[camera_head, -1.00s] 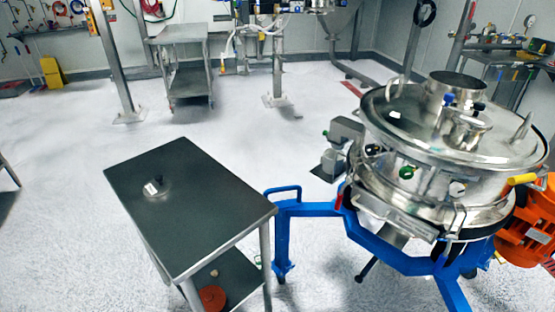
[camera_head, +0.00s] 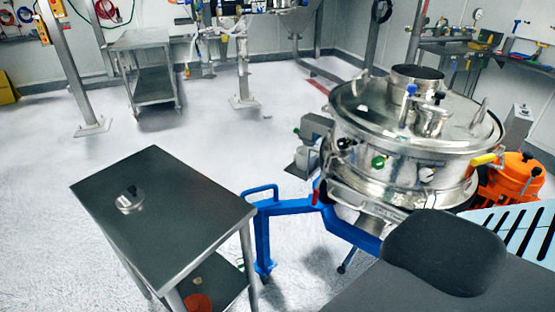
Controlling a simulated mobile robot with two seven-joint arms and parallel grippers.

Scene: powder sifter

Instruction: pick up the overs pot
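A small pale pot (camera_head: 303,156) stands under the grey side outlet (camera_head: 315,128) at the left of the round steel sifter (camera_head: 400,140). It looks like the overs pot, but it is small and partly hidden, so I cannot be sure. A small shiny metal piece (camera_head: 130,201) lies on the dark top of the steel table (camera_head: 185,215), left of the sifter. Neither of my grippers is in view. A dark rounded part, apparently my arm, covers the lower right.
The sifter stands on a blue frame (camera_head: 262,235) with a handle facing the table. An orange motor (camera_head: 515,178) is at its right. A red-orange round thing (camera_head: 197,302) lies on the table's lower shelf. A steel trolley (camera_head: 150,75) is at the back. The floor between is clear.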

